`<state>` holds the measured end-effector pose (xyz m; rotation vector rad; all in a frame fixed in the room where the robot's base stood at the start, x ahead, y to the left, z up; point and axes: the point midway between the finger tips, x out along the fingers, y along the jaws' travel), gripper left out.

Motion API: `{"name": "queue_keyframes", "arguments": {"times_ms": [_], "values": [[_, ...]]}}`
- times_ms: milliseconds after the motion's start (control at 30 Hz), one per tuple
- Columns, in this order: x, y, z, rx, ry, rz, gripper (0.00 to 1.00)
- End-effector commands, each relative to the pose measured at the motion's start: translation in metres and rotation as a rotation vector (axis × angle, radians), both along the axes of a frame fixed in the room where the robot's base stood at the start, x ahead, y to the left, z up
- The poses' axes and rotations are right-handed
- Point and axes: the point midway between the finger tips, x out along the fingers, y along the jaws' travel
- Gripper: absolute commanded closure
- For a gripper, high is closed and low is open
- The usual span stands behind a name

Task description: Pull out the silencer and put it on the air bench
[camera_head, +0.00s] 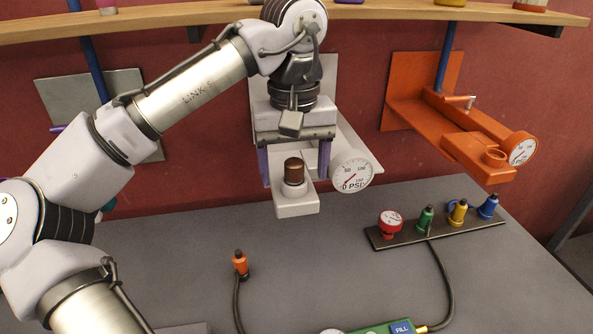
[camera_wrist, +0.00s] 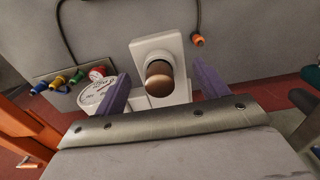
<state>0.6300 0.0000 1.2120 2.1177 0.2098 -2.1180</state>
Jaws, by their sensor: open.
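The silencer looks like the bronze-brown cylinder (camera_head: 294,171) standing upright in the white fixture (camera_head: 297,205). It also shows in the wrist view (camera_wrist: 159,82). My gripper (camera_head: 294,180) is open, with its purple fingers pointing down on either side of the silencer. In the wrist view my gripper (camera_wrist: 158,86) shows a gap between each finger and the cylinder. The fixture carries a round white PSI gauge (camera_head: 352,175). The air bench is probably the grey top (camera_head: 180,260) below, mostly bare.
An orange fixture (camera_head: 470,140) with a gauge hangs on the red wall at right. A dark manifold bar (camera_head: 435,230) with coloured fittings lies on the bench. An orange-tipped hose (camera_head: 240,265) and a green block (camera_head: 385,330) are near the front. A wooden shelf (camera_head: 400,14) crosses above.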

Motion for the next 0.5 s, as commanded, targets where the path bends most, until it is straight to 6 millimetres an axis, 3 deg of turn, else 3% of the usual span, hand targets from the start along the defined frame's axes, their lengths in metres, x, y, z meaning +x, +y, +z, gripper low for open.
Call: {"name": "queue_keyframes", "arguments": {"times_ms": [500], "values": [[0.0,0.0,0.09,0.003,-0.004,0.004,0.27]]}}
